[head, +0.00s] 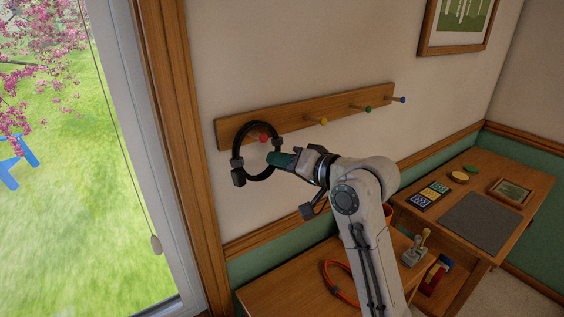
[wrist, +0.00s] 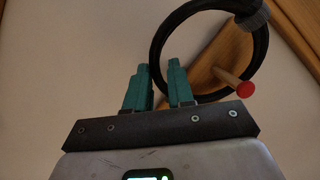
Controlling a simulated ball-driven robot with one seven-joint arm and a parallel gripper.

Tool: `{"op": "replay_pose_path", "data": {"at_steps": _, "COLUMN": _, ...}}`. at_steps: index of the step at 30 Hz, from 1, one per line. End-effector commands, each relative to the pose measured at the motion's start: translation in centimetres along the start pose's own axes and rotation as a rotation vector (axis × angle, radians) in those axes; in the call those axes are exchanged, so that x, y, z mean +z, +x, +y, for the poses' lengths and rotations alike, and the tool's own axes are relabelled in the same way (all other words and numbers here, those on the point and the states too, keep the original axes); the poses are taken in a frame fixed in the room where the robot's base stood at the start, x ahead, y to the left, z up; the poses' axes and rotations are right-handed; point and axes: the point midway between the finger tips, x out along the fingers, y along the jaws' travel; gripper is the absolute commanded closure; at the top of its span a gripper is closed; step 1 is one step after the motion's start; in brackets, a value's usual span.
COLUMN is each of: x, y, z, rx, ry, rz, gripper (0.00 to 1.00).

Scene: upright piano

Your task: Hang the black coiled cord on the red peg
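The black coiled cord (head: 276,167) is a black ring with dark grey end pieces, upright in front of the wooden peg board. The red peg (head: 263,138) shows inside the ring, below its top, in the head view. In the wrist view the red peg (wrist: 246,89) sticks out of the board through the ring, its tip in front of the black coiled cord (wrist: 268,45). Whether the cord rests on the peg I cannot tell. My gripper (head: 275,159) is at the cord's right side. Its teal fingers (wrist: 160,85) stand apart, with the ring's near edge by them.
The peg board (head: 295,118) also has yellow (head: 323,121), green (head: 367,109) and blue (head: 402,99) pegs to the right. A window frame (head: 180,150) stands close on the left. Below are a wooden bench (head: 285,295) with an orange cord (head: 327,272) and a desk (head: 525,175).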

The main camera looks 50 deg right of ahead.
Motion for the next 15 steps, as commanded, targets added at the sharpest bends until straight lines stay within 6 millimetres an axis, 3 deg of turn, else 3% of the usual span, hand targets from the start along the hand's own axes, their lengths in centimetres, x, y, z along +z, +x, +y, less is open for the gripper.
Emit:
{"op": "replay_pose_path", "data": {"at_steps": 9, "x": -0.02, "y": -0.01, "z": -0.03, "rx": -0.001, "ry": 0.000, "rz": 0.001, "gripper": 0.49}}
{"op": "replay_pose_path", "data": {"at_steps": 15, "x": 0.04, "y": 0.00, "z": 0.03, "rx": 0.001, "ry": 0.000, "rz": -0.001, "gripper": 0.49}}
